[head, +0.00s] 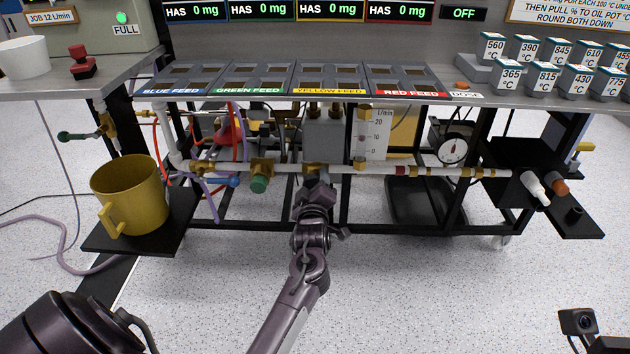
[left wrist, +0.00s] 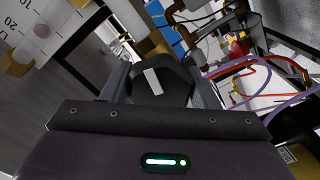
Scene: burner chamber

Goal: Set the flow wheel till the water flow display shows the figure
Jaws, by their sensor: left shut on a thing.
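My left gripper (head: 316,176) reaches up to the pipe under the middle of the bench. In the left wrist view its two fingers (left wrist: 160,84) are closed on the sides of a dark wheel (left wrist: 168,78) with a white mark, which I take as the flow wheel. In the head view the gripper hides the wheel. The water flow display (head: 373,134), a white scale marked L/min, stands just right of the gripper. Its scale also shows in the left wrist view (left wrist: 62,12), with a pinkish round float. I cannot read its exact level. My right gripper is not in view.
A sign (head: 50,17) reads JOB 12 L/min. A yellow mug (head: 128,196) stands on a low black shelf at left. A green-handled valve (head: 260,180) sits on the pipe left of the gripper, and a round gauge (head: 453,149) hangs at right. The front floor is clear.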

